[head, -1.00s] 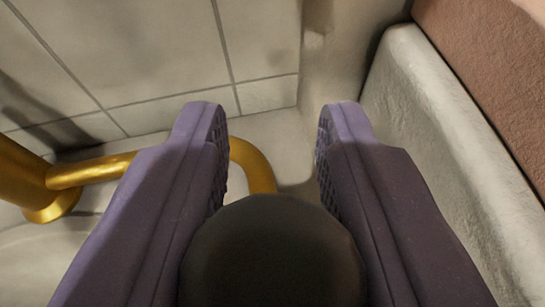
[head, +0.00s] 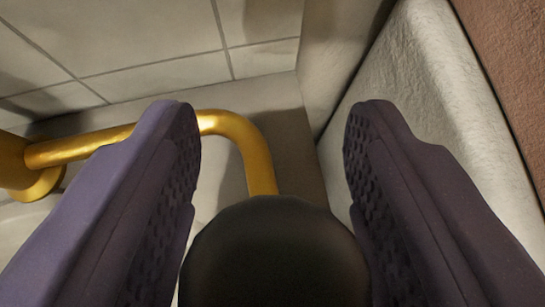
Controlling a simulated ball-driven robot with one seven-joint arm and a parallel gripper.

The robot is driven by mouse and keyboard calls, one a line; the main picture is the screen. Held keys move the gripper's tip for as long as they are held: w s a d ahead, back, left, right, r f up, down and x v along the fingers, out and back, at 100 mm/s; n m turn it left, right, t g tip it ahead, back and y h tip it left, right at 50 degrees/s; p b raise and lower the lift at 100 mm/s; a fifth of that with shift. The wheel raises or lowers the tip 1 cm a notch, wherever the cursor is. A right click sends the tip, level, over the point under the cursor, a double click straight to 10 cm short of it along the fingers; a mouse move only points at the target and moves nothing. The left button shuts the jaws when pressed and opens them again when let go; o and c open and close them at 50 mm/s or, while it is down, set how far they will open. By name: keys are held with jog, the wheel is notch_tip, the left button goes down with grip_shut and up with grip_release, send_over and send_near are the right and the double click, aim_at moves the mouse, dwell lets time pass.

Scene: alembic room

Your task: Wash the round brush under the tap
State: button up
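My gripper (head: 275,115) has two purple fingers with studded inner pads. They stand wide apart, with a clear gap between their tips. A brass tap (head: 240,135) shows beyond the fingers. Its pipe runs from a thick post at the left and bends down in the gap; its lower end is hidden behind a dark rounded shape (head: 275,255) at the bottom middle. I cannot tell whether that shape is part of my gripper or something else. No round brush can be made out, and no running water shows.
A pale tiled wall (head: 150,40) lies behind the tap. A thick pale stone rim or ledge (head: 440,100) runs along the right, with a reddish-brown surface (head: 510,60) beyond it. The space between my fingertips looks empty except for the tap behind.

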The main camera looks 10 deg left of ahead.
jog(key=p+v, duration=0.3)
jog(key=v, duration=0.4)
jog(key=shift+s+r+p, duration=0.2)
jog(key=shift+s+p, duration=0.15)
jog(key=shift+p, duration=0.05)
